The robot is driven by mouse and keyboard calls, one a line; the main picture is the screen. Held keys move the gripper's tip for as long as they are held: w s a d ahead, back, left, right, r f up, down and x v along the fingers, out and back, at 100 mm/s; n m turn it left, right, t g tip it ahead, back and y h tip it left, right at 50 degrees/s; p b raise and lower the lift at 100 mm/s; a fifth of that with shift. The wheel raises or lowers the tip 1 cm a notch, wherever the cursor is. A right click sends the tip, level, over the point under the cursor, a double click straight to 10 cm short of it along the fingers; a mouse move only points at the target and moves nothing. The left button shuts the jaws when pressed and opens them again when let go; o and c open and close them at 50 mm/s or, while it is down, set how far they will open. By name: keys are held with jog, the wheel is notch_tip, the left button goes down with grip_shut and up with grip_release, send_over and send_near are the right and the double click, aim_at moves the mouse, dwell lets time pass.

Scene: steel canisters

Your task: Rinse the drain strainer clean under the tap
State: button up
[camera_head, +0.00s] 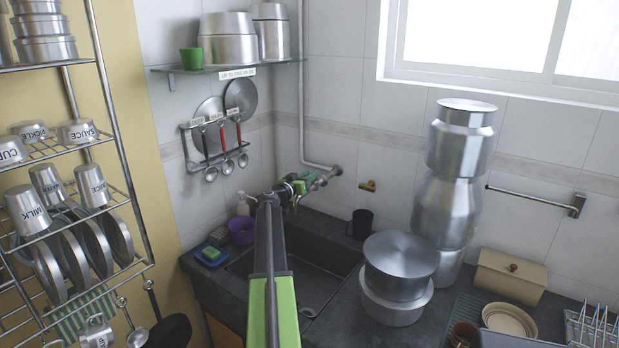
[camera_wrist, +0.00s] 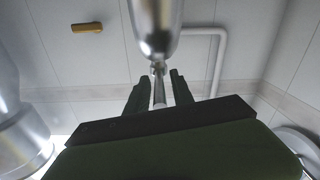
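The steel tap (camera_head: 293,200) is on the back wall above the dark sink (camera_head: 322,285), partly hidden by my arm. In the wrist view its metal body (camera_wrist: 157,28) fills the top middle, narrowing to a thin stem. My gripper (camera_head: 303,184) is up at the tap; in the wrist view its two dark fingers (camera_wrist: 159,76) stand apart on either side of the stem, with gaps visible, so it looks open. A small round metal piece, possibly the drain strainer (camera_head: 308,312), is at the sink bottom; its details and any dirt are too small to tell. Water flow is not visible.
Steel pots (camera_head: 398,275) and a tall canister stack (camera_head: 462,165) stand right of the sink. A black mug (camera_head: 361,225) is behind it. A purple bowl (camera_head: 242,231) and a sponge on a blue dish (camera_head: 211,254) are at left. A metal rack (camera_head: 130,190) borders the left.

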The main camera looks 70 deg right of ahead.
grip_shut()
dwell(1.2)
